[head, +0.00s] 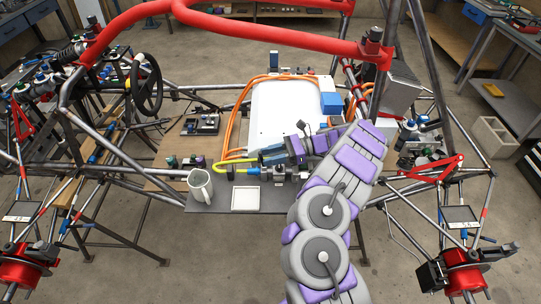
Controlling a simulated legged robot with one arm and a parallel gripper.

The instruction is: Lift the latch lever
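My arm comes up from the bottom right, and my gripper (294,152) is at its end near the middle of the picture. It is beside a blue connector body (271,154) in front of the white box. The fingers are too small and too closely set against the parts there to tell whether they are open or shut.
A white mug (200,186) and a square white tray (245,199) stand on the grey shelf left of my arm. The white box (291,111) with orange cables (235,122) lies behind. Red tubes (270,32) cross above, and frame tubes surround the shelf.

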